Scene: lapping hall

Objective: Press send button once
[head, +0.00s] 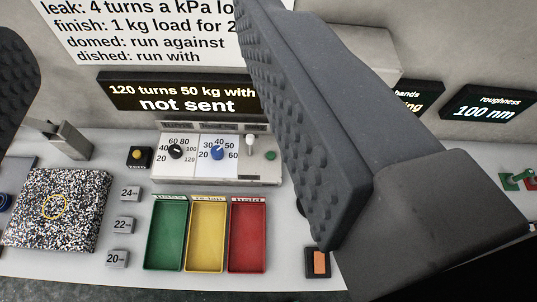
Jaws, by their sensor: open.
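A control panel (235,174) stands at the back of the bench. It carries a black knob (176,152), a blue knob (217,153), a white toggle lever (250,142) and a small green button (271,155) at its right end. A yellow button (138,154) on a black box sits left of the panel; its label is too small to read. I cannot tell which button is send. The display (182,96) above reads "120 turns 50 kg with" and "not sent". My gripper (165,195) is open, its dark ridged fingers wide apart at left and right, with nothing visible between them.
Green (167,198), yellow (207,200) and red (247,200) trays stand before the panel. A block with an orange top (320,262) is near the right finger.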

